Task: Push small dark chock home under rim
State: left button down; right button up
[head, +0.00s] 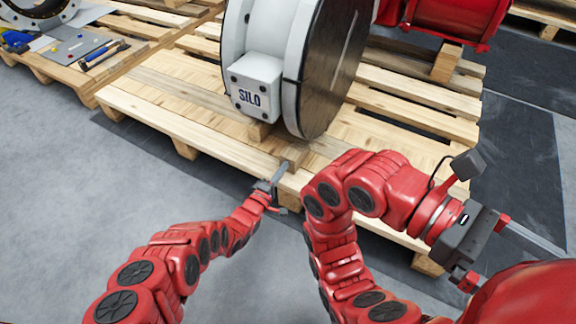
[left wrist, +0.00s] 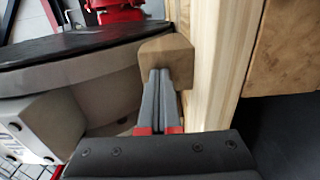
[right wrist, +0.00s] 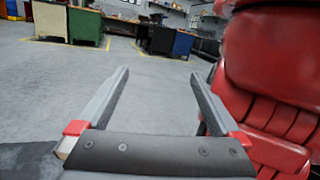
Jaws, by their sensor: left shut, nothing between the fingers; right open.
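The small dark chock (head: 295,155) is a brown wooden block on the pallet, by the lower rim of the large round valve (head: 290,70) marked SILO. My left gripper (head: 281,171) is shut and empty, with its fingertips at the chock's near side. In the left wrist view the fingertips (left wrist: 160,76) meet the end face of the chock (left wrist: 167,52) and appear to touch it. The chock's far end and its contact with the rim are hidden. My right gripper (right wrist: 160,85) is open and empty, held off to the right, away from the valve.
The valve stands on a slatted wooden pallet (head: 150,105). Another wooden piece (head: 260,130) shows under the valve's left side. A red actuator (head: 440,18) is at the back right. Tools and a plate (head: 75,48) lie on a pallet at the left. The floor in front is clear.

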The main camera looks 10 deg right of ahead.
aim_at(289, 161)
pick_arm(q)
jog(key=shift+w+d+b, duration=0.3)
jog(key=shift+w+b, duration=0.15)
jog(key=shift+b+x, duration=1.5)
jog(key=shift+x, duration=0.05)
jog(key=shift+b+x, duration=1.05)
jog(key=shift+b, duration=0.15)
pick_arm(e)
notch_tip(289, 161, down, 7)
jog(key=s+g+y, duration=0.1)
jog(key=g+y, duration=0.1)
jog(key=g, duration=0.1)
jog(key=shift+s+d+r+y, duration=0.2)
jog(key=shift+s+d+y, duration=0.1)
jog(key=shift+s, duration=0.1)
pick_arm(q)
jog(key=shift+w+d+f, duration=0.1)
jog(key=shift+d, duration=0.1)
jog(key=shift+a, duration=0.1)
pick_arm(e)
jog(key=shift+r, duration=0.1)
